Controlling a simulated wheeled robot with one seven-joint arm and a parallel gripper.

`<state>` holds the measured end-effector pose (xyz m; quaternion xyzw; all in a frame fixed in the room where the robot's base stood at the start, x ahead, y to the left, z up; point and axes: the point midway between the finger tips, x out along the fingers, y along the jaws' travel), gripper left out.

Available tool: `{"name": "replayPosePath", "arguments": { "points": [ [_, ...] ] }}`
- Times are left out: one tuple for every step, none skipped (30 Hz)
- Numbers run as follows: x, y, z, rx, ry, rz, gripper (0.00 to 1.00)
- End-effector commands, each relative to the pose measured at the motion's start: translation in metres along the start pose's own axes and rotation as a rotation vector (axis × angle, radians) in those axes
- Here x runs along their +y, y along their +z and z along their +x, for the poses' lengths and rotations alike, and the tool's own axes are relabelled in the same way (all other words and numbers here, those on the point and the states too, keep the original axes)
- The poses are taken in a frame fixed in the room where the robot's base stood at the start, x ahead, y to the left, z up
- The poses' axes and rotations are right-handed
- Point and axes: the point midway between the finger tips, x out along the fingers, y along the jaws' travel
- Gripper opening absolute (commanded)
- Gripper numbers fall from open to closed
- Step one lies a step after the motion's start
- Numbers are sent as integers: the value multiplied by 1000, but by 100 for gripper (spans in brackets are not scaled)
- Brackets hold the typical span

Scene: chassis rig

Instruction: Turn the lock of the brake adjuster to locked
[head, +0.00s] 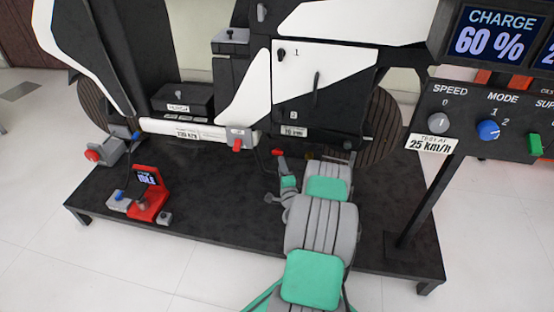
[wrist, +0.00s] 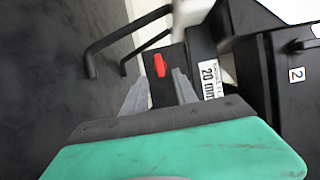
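A small red lever (wrist: 159,65) stands on a dark block in the wrist view, beside a white tag (wrist: 208,78) that seems to read 20 mm. I take this to be the lock of the brake adjuster. A small red part (head: 278,153) at the rig's lower middle in the head view appears to be the same lever. My gripper (wrist: 160,84) is open, its two grey fingers apart, with the lever ahead between their tips. I cannot tell whether they touch it. In the head view my gripper's fingers are too small to make out.
A black handle bar (wrist: 125,35) arches left of the fingers; a dark box (wrist: 285,90) stands close on the right. The black platform's (head: 215,215) front is mostly clear.

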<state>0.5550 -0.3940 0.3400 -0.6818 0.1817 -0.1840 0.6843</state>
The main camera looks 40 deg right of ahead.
Motion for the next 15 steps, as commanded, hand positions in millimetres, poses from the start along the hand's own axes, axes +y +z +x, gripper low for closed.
{"name": "replayPosePath", "arguments": {
  "points": [
    [1,3,10,-5,-2,-3,35],
    [2,3,16,-6,-1,-4,35],
    [2,4,25,-7,-2,-5,35],
    [1,4,31,-7,-2,-5,35],
    [1,4,36,-6,-1,-5,35],
    [2,4,42,-6,0,-4,35],
    [2,4,46,-7,1,-5,35],
    [2,3,49,-6,1,-5,35],
    [1,3,53,-5,2,-5,35],
    [1,2,55,-4,1,-4,35],
    [1,2,56,-4,2,-4,35],
    [1,1,57,-3,3,-4,35],
    [0,1,57,-2,3,-4,35],
    [0,1,57,-2,3,-4,35],
    [0,1,57,-2,3,-4,35]
  ]
}}
